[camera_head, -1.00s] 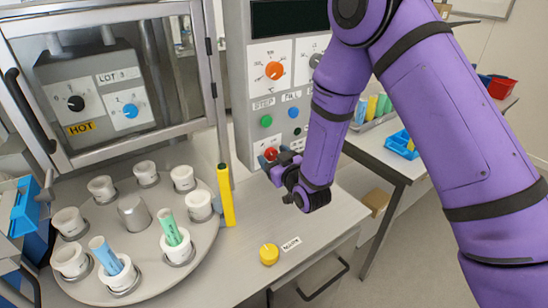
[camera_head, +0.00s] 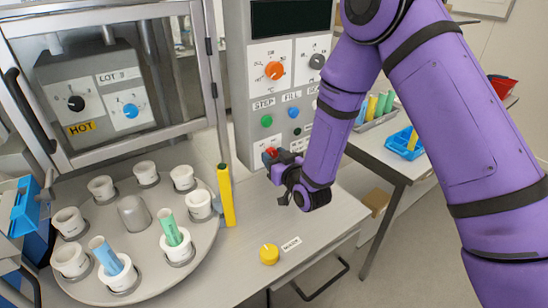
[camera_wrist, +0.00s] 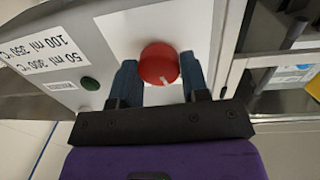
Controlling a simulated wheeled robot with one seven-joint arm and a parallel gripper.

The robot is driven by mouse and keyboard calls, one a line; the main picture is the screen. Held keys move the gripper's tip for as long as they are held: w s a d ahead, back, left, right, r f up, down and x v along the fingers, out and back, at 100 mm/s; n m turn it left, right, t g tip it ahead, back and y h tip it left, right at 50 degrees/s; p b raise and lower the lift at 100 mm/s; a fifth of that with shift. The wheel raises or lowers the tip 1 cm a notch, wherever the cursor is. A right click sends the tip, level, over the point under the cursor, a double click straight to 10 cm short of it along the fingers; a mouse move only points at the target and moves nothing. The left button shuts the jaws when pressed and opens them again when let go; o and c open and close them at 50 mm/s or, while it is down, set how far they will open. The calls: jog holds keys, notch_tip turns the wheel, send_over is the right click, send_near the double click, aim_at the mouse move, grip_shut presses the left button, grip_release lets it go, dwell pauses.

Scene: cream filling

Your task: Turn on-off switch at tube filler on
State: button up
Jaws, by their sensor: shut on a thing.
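The grey tube filler (camera_head: 240,100) stands upright at the back of the counter. Its red on-off switch knob (camera_head: 270,153) is low on the front panel, mostly behind my gripper (camera_head: 272,158) in the head view. In the wrist view the round red knob (camera_wrist: 160,63) sits on a white plate, with a pale mark at its lower edge. The two dark blue fingers of my gripper (camera_wrist: 160,78) are around the knob, one on each side, and are shut on it.
A green button (camera_wrist: 90,83) is left of the knob in the wrist view. A yellow cap (camera_head: 269,254) lies on the counter near the front edge.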

jog(key=m, duration=0.5)
jog(key=shift+d, duration=0.1)
jog(key=shift+m+g, duration=0.4)
jog(key=shift+m, duration=1.9)
jog(key=o, duration=0.9)
jog(key=v, duration=1)
jog(key=shift+s+d, duration=0.25)
jog(key=shift+d, duration=0.1)
